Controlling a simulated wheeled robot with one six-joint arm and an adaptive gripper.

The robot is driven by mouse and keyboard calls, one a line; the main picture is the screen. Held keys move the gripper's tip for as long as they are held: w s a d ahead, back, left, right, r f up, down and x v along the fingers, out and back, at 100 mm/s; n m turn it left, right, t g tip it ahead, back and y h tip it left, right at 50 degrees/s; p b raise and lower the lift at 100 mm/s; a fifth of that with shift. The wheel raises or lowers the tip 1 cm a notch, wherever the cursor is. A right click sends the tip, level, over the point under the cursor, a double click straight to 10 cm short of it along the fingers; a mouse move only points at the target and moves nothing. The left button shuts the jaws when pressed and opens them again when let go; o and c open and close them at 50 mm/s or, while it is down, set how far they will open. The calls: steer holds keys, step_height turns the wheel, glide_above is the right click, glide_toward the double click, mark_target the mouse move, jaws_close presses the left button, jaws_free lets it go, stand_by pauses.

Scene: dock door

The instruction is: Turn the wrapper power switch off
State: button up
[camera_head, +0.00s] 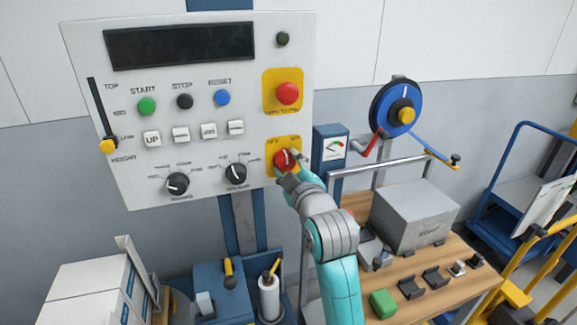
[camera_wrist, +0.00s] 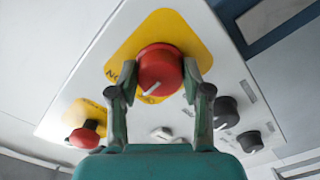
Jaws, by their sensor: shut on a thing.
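The wrapper power switch is a red rotary knob (camera_head: 285,159) on a yellow plate (camera_head: 273,146), at the lower right of the grey control panel (camera_head: 215,60). A white pointer mark shows on the knob and looks near upright in the head view. Small labels stand along the plate's upper edge, too small to read surely. In the wrist view the knob (camera_wrist: 160,66) sits between the fingers of my gripper (camera_wrist: 160,78), one on each side. My gripper is shut on it. In the wrist view the pointer slants down-left; part of an "ON" label shows at the left.
A red push button (camera_head: 288,94) is above the switch. Two black dials (camera_head: 236,174) are to its left. A blue gauge box (camera_head: 331,148) stands close at the right. A wooden bench (camera_head: 440,290) with a grey box (camera_head: 415,215) is below right.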

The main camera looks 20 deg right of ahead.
steer(key=n, duration=0.4)
steer(key=shift+n, duration=2.2)
steer(key=o, duration=1.2)
steer(key=shift+c, duration=0.2)
steer(key=shift+r, duration=0.1)
steer(key=s, duration=1.2)
